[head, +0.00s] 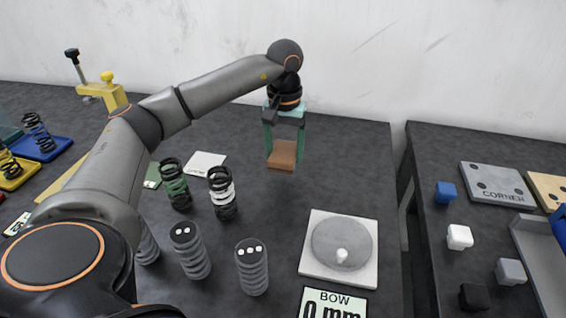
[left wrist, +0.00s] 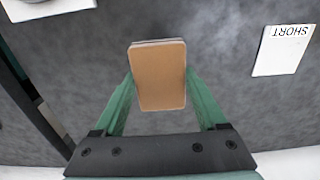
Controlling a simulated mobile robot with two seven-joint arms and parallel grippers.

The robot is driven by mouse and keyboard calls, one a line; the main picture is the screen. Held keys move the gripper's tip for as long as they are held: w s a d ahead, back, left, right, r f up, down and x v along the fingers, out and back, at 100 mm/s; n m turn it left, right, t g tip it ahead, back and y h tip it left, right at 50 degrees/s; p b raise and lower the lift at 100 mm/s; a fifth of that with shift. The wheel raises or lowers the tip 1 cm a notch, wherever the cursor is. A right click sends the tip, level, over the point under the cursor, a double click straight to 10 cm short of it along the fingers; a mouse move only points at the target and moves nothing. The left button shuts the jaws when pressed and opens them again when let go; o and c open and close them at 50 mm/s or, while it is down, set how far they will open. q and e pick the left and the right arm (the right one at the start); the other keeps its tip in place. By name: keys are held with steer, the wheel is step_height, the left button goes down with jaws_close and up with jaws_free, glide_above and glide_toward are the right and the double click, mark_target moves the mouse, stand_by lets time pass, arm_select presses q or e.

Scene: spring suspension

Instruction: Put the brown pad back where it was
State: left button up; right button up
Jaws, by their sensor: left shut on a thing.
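The brown pad (head: 282,156) is between the two green fingers of my left gripper (head: 284,150), at the back of the dark table in the head view. In the left wrist view the brown pad (left wrist: 158,76) shows its flat tan face, with a thin grey edge along its far side. The fingers of my left gripper (left wrist: 158,95) are shut on its two long sides. The pad looks held a little above the table, but the exact gap is hard to tell. My right gripper is in neither view.
A white square plate with a grey disc (head: 341,244) lies at the front right, beside a "BOW 0 mm" sign (head: 333,303). Several springs stand left of centre. A white card (head: 205,164) lies behind them. A gap separates the right-hand table (head: 440,150).

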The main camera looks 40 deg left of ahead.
mark_target(283, 146)
arm_select(q)
steer(key=shift+w+a+f, duration=0.25)
steer(key=shift+a+f, duration=0.05)
steer(key=shift+f, duration=0.15)
steer(key=shift+w+a+f, duration=0.2)
steer(key=shift+a+f, duration=0.05)
steer(key=shift+f, duration=0.2)
steer(key=shift+w+a+f, duration=0.1)
steer(key=shift+f, duration=0.85)
steer(key=shift+w+a+f, duration=0.1)
steer(key=shift+f, duration=0.8)
steer(key=shift+f, duration=0.2)
steer(key=o, duration=1.2)
steer(key=shift+o, duration=0.2)
steer(key=shift+r, duration=0.15)
step_height(283, 146, up, 12)
steer(key=shift+r+p, duration=0.1)
steer(key=shift+p, duration=0.3)
